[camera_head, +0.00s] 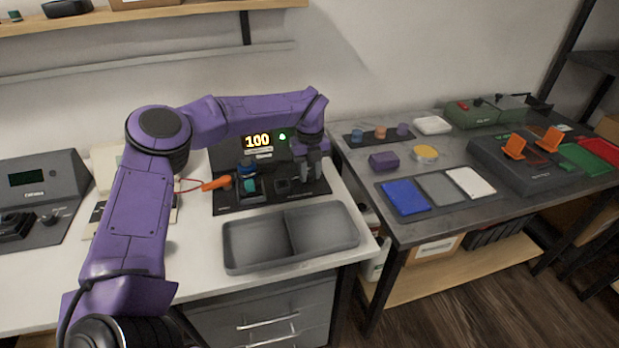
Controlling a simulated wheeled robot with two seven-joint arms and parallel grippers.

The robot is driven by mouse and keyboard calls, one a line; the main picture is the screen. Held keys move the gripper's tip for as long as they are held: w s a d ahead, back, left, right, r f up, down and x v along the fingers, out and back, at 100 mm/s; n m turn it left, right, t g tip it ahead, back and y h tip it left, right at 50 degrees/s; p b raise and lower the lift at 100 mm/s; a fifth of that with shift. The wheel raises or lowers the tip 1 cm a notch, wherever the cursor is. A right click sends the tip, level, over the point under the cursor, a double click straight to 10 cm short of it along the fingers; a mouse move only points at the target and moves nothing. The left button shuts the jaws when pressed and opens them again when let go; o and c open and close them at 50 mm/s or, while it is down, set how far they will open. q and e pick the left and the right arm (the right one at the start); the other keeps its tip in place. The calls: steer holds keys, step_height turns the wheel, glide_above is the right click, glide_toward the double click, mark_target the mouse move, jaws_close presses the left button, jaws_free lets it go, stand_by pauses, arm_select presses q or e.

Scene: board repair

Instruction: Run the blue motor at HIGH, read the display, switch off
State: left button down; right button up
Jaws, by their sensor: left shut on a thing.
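The black test stand (229,206) is on the white bench, with its display (257,141) lit and reading 100 in yellow. A green lamp (282,136) glows beside the display. A dark blue and teal part (249,181), which looks like the motor, sits upright in the stand's left half. My left gripper (309,176) points down at the stand's right side. It is shut on a small control there, mostly hidden by the fingers. A small dark block with a switch (283,185) lies left of the gripper. My right gripper is out of view.
An orange-handled probe (216,184) on a red wire lies at the stand's left. An empty grey two-part tray (290,238) is in front. A grey device (40,195) stands far left.

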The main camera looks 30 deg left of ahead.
mark_target(310, 174)
arm_select(q)
steer(key=n+b, duration=0.4)
steer(key=n, duration=0.1)
steer(key=shift+w+f, duration=0.1)
steer(key=shift+f, duration=0.15)
steer(key=shift+r+n+b, duration=0.15)
steer(key=shift+n+b, duration=1.2)
steer(key=shift+n, duration=0.25)
steer(key=c, duration=0.8)
jaws_free()
steer(key=shift+a, duration=0.1)
step_height(310, 174, up, 11)
steer(key=shift+f+p, duration=0.2)
steer(key=shift+p, duration=0.55)
